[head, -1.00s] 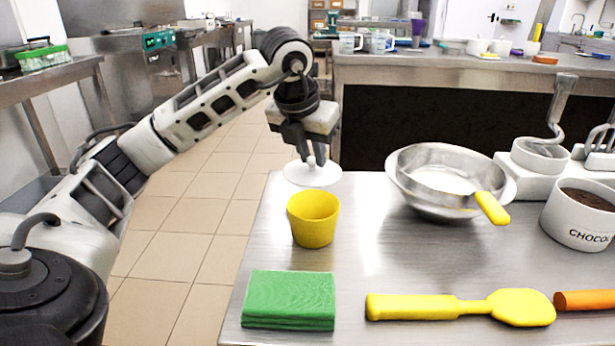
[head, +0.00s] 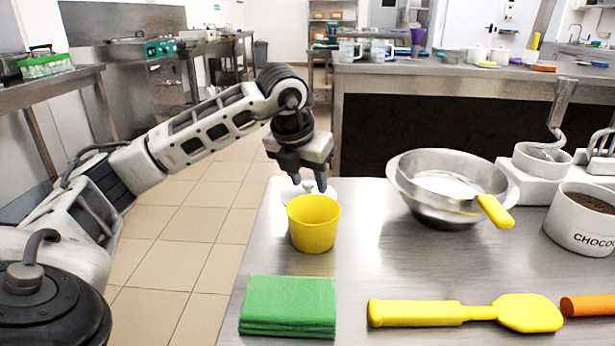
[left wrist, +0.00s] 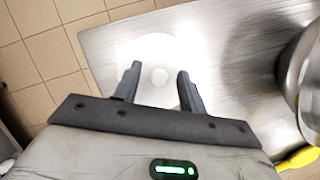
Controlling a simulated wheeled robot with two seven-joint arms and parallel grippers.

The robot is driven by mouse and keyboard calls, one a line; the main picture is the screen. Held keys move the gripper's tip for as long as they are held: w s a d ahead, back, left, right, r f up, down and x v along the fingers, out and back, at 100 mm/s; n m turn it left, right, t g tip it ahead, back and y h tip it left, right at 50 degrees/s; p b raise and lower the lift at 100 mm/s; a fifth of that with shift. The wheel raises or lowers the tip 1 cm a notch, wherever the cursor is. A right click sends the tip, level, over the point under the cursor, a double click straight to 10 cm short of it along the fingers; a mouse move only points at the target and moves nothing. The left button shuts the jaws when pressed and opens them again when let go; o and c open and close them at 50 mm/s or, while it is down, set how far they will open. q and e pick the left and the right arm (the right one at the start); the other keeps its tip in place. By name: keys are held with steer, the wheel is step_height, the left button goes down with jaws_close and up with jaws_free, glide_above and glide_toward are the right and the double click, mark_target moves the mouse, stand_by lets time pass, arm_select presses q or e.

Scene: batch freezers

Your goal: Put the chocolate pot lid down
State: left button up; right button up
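The white round chocolate pot lid (head: 286,190) lies on the steel table at its far left corner, partly hidden behind the yellow cup. In the left wrist view the lid (left wrist: 150,50) is overexposed, with its round knob between the fingers. My left gripper (head: 309,187) is open just above the lid, its fingers apart on either side of the knob and not closed on it. The white chocolate pot (head: 580,232) stands uncovered at the right edge, with brown contents showing. My right gripper is not in view.
The yellow cup (head: 314,226) stands just in front of the lid. A green folded cloth (head: 288,303), a yellow spatula (head: 420,313) and a steel bowl (head: 440,212) with a yellow-handled tool are on the table (head: 370,260). The table's middle is clear.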

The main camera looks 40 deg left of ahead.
arm_select(q)
steer(key=p+v, duration=0.3)
steer(key=v, duration=0.9)
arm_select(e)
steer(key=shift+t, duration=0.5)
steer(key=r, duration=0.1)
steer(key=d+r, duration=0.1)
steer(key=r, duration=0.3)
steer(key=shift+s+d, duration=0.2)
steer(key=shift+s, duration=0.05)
arm_select(q)
steer(key=shift+s, duration=0.1)
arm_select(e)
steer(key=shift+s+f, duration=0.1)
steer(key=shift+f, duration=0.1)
